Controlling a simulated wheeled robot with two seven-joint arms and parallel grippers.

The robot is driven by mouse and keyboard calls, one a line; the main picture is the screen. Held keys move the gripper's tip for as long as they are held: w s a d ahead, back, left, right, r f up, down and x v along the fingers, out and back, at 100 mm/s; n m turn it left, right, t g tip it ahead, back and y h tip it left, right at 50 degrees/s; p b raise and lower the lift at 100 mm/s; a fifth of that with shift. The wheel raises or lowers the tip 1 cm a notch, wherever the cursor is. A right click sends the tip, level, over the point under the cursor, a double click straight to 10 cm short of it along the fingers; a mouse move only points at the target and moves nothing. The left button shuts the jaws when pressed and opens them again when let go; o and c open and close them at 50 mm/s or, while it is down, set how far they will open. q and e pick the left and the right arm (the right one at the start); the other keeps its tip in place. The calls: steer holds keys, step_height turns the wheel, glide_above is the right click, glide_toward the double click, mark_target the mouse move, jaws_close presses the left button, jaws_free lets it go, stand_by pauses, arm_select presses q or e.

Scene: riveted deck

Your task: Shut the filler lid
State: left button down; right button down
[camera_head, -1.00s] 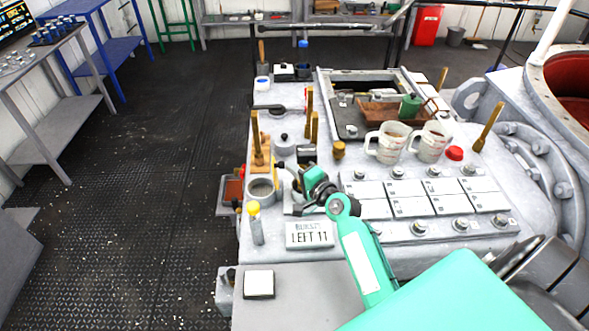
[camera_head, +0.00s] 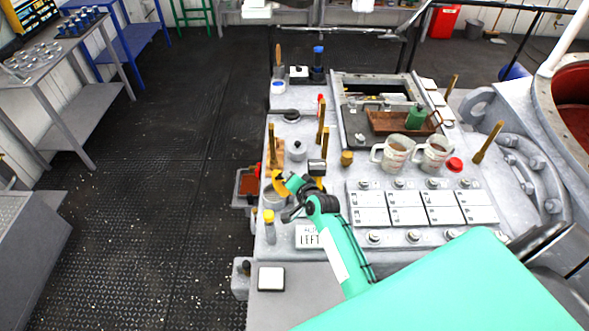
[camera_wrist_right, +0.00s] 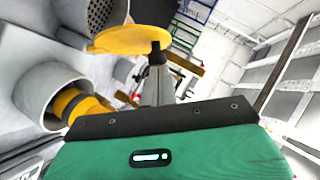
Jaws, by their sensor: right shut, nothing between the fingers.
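The yellow filler lid (camera_head: 279,183) stands tilted up at the left edge of the deck, partly hidden by my right gripper (camera_head: 290,186). In the right wrist view the lid (camera_wrist_right: 130,41) is a yellow disc beside a grey cylinder with a perforated strainer (camera_wrist_right: 98,14). My right gripper (camera_wrist_right: 156,62) is shut with nothing between its fingers. Its tips are at the lid's edge; I cannot tell if they touch it. The filler opening is hidden in the head view. My left gripper is not in view.
Brown upright handles (camera_head: 321,122), two measuring cups (camera_head: 393,154) and a row of white panels (camera_head: 407,206) crowd the deck. The floor to the left (camera_head: 150,220) is open.

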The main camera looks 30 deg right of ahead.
steer(key=shift+w+a, duration=0.15)
steer(key=shift+a, duration=0.25)
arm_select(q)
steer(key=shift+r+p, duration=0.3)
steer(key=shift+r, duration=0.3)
arm_select(e)
steer(key=shift+w+a+f, duration=0.1)
steer(key=shift+w+a, duration=0.05)
steer(key=shift+a, duration=0.25)
steer(key=shift+f, duration=0.1)
